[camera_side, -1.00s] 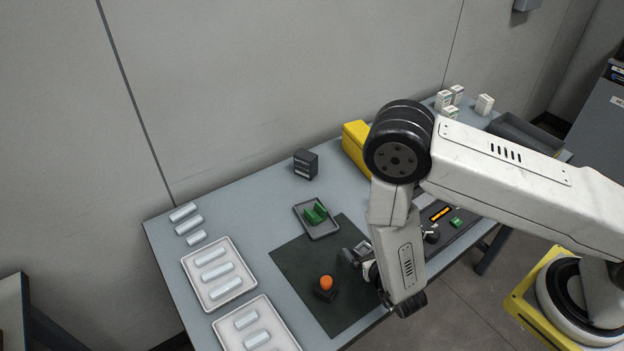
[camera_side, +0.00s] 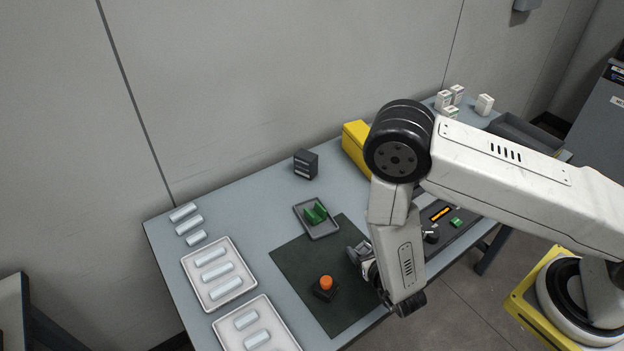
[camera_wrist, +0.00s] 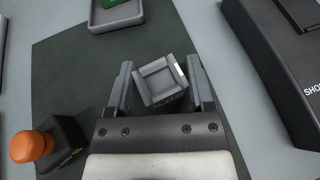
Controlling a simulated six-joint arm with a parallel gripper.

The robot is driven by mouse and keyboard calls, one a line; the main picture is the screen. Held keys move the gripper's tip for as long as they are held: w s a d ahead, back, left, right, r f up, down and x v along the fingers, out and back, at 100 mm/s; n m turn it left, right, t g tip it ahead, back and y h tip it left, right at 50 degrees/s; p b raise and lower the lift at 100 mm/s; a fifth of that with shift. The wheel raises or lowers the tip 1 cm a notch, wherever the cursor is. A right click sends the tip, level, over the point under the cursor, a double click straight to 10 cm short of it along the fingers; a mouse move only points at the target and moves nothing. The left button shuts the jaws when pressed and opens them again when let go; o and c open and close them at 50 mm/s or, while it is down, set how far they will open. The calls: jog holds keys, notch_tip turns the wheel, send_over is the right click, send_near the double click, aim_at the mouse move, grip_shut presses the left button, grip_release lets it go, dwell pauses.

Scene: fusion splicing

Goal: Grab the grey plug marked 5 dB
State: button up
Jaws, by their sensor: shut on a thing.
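A grey square plug-like block (camera_wrist: 160,82) sits tilted between the two fingers of my gripper (camera_wrist: 160,88) in the wrist view. A pale strip shows on its right side, but I cannot read any marking. My gripper is shut on the block, with a finger on each side. In the side view my gripper (camera_side: 360,256) is over the right part of the dark mat (camera_side: 300,265), and the arm largely hides what it holds.
A black block with an orange knob (camera_side: 326,284) stands on the mat, left of my gripper. A small tray (camera_side: 318,232) with a green piece (camera_side: 315,213) lies behind. White trays (camera_side: 213,302) with pale cylinders lie left. A dark device (camera_wrist: 285,60) stands right in the wrist view.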

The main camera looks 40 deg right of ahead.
aim_at(364, 251)
jog(key=shift+r, duration=5)
